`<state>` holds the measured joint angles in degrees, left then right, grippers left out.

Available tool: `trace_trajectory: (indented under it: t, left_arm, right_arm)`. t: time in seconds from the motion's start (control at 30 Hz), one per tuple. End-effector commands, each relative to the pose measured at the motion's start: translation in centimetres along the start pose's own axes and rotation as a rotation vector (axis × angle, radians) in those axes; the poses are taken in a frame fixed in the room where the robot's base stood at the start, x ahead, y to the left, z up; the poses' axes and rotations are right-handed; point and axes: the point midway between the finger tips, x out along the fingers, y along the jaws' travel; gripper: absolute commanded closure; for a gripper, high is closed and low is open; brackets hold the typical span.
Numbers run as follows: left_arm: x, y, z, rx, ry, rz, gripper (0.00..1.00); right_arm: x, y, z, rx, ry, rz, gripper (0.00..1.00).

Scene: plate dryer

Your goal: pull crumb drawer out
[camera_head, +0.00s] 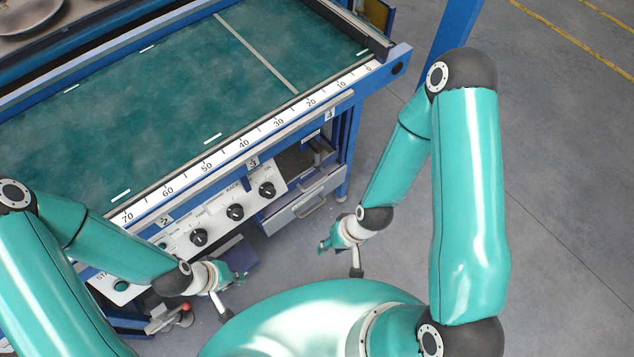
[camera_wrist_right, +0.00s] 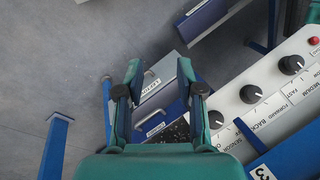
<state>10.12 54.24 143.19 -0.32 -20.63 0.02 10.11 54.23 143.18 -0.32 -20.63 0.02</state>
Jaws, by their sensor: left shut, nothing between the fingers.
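In the right wrist view the drawer (camera_wrist_right: 165,72), with a label and handle, shows between and beyond my right fingers. My right gripper (camera_head: 326,245) is open and empty, to the right of and nearer than the drawer, apart from it. Its two fingers also show in the right wrist view (camera_wrist_right: 158,75). My left gripper (camera_head: 242,279) is shut and empty, below the control panel and left of the drawer.
A white control panel (camera_head: 215,218) with several black knobs sits left of the drawer. The green belt bed (camera_head: 190,90) lies above. A blue leg (camera_head: 345,165) stands at the right; grey floor beyond is clear.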

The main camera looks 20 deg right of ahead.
Motion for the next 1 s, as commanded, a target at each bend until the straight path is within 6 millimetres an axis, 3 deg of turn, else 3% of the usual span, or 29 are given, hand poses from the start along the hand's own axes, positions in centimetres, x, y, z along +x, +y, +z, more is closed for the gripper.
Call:
trace_trajectory:
  t: [0.17, 0.27, 0.37, 0.57, 0.7, 0.8, 0.9, 1.0]
  left_arm:
    - [0.5, -0.2, 0.0, 0.000, 0.000, 0.000, 1.00]
    - [1.9, -0.7, 0.0, 0.000, 0.000, 0.000, 1.00]
    - [4.3, -1.6, -0.1, 0.000, 0.000, 0.000, 1.00]
    - [11.4, -4.1, -0.1, 0.000, 0.000, 0.000, 1.00]
    - [16.7, -6.0, -0.1, 0.000, 0.000, 0.000, 1.00]
    - [20.3, -7.3, -0.1, 0.000, 0.000, 0.000, 1.00]
    - [23.4, -8.4, -0.2, 0.000, 0.000, 0.000, 1.00]
    - [25.8, -9.3, -0.2, 0.000, 0.000, 0.000, 1.00]
  right_arm:
    - [0.5, 0.4, -0.2, 0.035, -0.005, 0.004, 0.63]
    - [1.9, 2.1, -0.7, 0.163, -0.028, 0.016, 0.63]
    - [4.5, 4.3, -1.5, 0.415, -0.071, 0.034, 0.63]
    - [11.0, 9.2, -4.4, 1.249, -0.237, 0.044, 0.63]
    - [14.0, 11.4, -8.3, 1.920, -0.449, -0.011, 0.63]
    - [14.7, 12.8, -12.1, 2.332, -0.673, -0.077, 0.63]
    - [14.0, 14.6, -16.0, 2.640, -0.954, -0.144, 0.63]
    - [12.4, 16.4, -19.3, 2.818, -1.249, -0.193, 0.63]
